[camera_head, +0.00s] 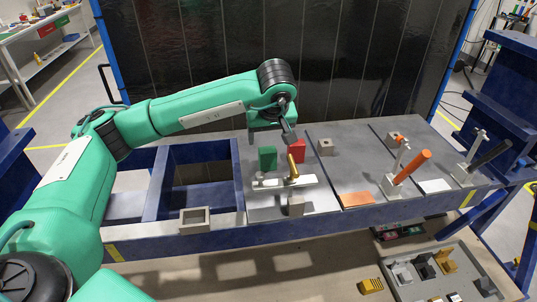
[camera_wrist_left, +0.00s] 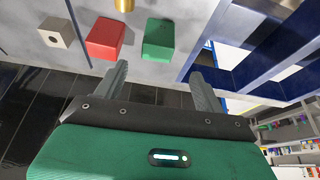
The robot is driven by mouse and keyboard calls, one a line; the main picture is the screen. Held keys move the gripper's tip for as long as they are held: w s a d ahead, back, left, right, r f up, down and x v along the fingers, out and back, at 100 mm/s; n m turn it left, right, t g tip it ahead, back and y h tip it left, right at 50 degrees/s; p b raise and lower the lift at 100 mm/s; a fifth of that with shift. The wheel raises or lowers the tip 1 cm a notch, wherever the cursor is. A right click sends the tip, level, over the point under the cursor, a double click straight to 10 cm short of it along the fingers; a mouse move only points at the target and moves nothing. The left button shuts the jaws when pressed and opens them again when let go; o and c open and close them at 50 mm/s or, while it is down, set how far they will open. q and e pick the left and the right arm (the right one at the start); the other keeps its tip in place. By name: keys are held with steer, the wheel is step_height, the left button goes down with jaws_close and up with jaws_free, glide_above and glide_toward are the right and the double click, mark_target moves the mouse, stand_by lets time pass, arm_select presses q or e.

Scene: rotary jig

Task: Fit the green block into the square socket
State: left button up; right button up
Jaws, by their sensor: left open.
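The green block (camera_head: 267,158) stands on the grey plate of the bench, behind a pale toggle clamp with a brass handle (camera_head: 293,166). In the left wrist view the green block (camera_wrist_left: 158,38) lies beyond the fingertips, roughly between them across the picture. My left gripper (camera_head: 288,133) is above and behind the blocks, apart from them. It is open and empty in the left wrist view (camera_wrist_left: 162,75). A grey square frame with an open middle (camera_head: 183,225), which looks like the square socket, is at the bench's front edge. My right gripper is not in view.
A red block (camera_head: 298,150) stands close beside the green one, then a grey block with a hole (camera_head: 325,147). Clamps with orange (camera_head: 411,167) and black (camera_head: 491,153) handles stand to the right. A grey tray of parts (camera_head: 408,292) is at the lower right.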

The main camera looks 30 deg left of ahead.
mark_target(268, 150)
arm_select(q)
steer(key=x, duration=0.3)
steer(key=shift+w, duration=0.15)
steer(key=shift+w+a+f+p, duration=0.1)
steer(key=shift+w+f+p, duration=0.1)
steer(key=shift+f+p, duration=0.5)
steer(key=p+x, duration=0.1)
steer(key=x, duration=0.2)
steer(key=shift+f+p, duration=0.25)
steer(key=shift+p, duration=0.1)
steer(key=shift+w+f, duration=0.15)
steer(key=shift+f, duration=0.3)
steer(key=c, duration=1.1)
steer(key=shift+c, duration=1)
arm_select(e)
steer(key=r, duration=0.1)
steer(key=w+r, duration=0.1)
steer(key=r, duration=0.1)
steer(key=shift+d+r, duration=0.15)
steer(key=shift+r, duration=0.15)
